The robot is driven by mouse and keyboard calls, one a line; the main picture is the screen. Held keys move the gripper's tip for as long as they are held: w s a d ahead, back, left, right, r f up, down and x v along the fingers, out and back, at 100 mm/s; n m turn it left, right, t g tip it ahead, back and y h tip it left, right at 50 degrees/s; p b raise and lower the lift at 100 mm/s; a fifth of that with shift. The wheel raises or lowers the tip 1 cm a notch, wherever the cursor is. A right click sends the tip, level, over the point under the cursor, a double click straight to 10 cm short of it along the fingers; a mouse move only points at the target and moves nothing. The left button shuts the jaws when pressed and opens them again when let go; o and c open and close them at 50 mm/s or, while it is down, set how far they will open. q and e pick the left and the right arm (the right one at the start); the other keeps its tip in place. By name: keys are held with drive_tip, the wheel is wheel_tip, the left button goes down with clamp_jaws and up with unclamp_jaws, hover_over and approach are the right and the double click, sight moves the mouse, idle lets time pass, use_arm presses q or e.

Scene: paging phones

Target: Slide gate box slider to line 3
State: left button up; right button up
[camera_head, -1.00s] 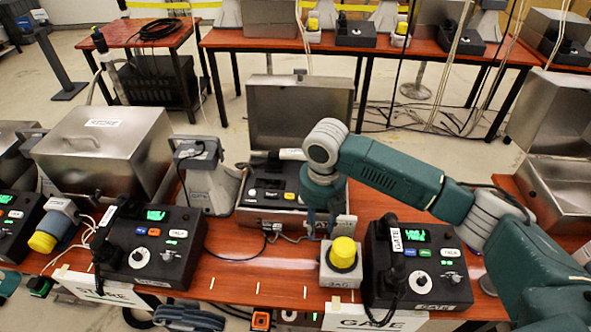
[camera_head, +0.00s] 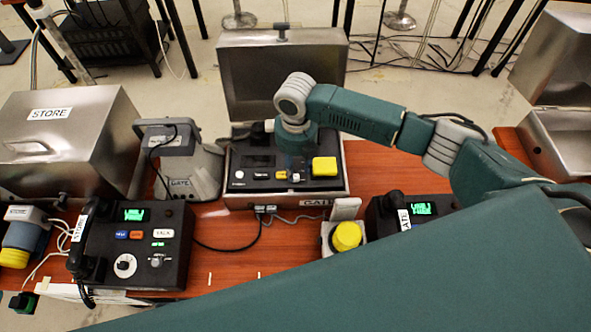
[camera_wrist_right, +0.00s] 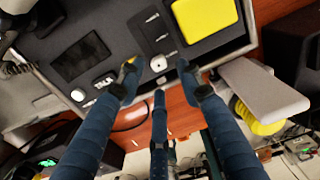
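The gate box (camera_head: 230,201) is an open metal case with its lid up, labelled GATE on the front. Its dark panel carries a dark screen, small white knobs and a yellow block (camera_head: 324,167). My right gripper (camera_head: 293,160) hangs over the panel's middle, partly hiding it. In the right wrist view, the right gripper (camera_wrist_right: 158,76) has its fingers apart around a small white knob (camera_wrist_right: 158,63), with gaps visible. I cannot tell whether this knob is the slider. Short slots (camera_wrist_right: 157,27) with white ends lie beyond it. Line marks are not readable. My left gripper is not in view.
A GATE phone (camera_head: 404,218) and a yellow round button (camera_head: 346,236) stand right of the box front. A grey GATE device (camera_head: 182,160) stands left of it. A STORE phone (camera_head: 135,245) and closed STORE case (camera_head: 60,140) are further left. My teal arm covers the lower right.

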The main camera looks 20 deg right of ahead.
sight(296, 176)
drive_tip(key=shift+f, duration=2.15)
drive_tip(key=shift+w, duration=0.1)
clamp_jaws()
